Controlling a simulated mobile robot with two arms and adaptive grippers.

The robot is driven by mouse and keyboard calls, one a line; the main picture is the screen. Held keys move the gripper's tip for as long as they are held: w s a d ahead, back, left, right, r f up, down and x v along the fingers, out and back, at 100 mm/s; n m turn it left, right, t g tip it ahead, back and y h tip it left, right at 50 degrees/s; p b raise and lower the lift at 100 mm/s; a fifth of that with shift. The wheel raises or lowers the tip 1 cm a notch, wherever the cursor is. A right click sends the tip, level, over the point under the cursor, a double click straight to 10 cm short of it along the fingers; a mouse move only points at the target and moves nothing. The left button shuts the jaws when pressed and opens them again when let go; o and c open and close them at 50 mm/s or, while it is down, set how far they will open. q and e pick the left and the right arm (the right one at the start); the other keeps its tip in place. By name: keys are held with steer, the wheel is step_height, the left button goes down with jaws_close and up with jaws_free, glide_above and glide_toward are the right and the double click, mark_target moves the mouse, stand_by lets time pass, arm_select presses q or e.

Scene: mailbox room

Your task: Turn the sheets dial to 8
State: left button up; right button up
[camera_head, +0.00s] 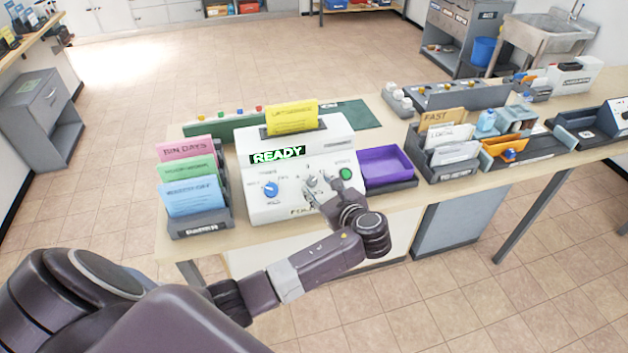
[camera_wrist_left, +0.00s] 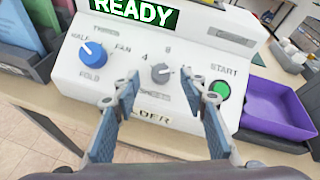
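The white folder machine (camera_head: 255,205) stands on the table with a lit READY display (camera_head: 277,155). Its small grey dial (camera_wrist_left: 161,74) sits mid-panel, with the numbers 4 and 8 readable above it in the left wrist view; I take it for the sheets dial, though its lower label is partly hidden. I cannot tell where its pointer aims. My left gripper (camera_wrist_left: 163,88) is open, its two fingers spread in front of the panel, one to each side of the dial. No contact with the dial is visible. My right gripper is in neither view.
A blue knob (camera_wrist_left: 93,55) is left of the grey dial and a green START button (camera_wrist_left: 220,90) right of it. A paper rack (camera_head: 200,222) stands left of the machine, a purple tray (camera_head: 388,165) right. A yellow sheet (camera_head: 292,117) stands in the machine's top.

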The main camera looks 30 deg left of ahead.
mark_target(312, 181)
arm_select(q)
steer(key=shift+x, duration=1.9)
jaws_close()
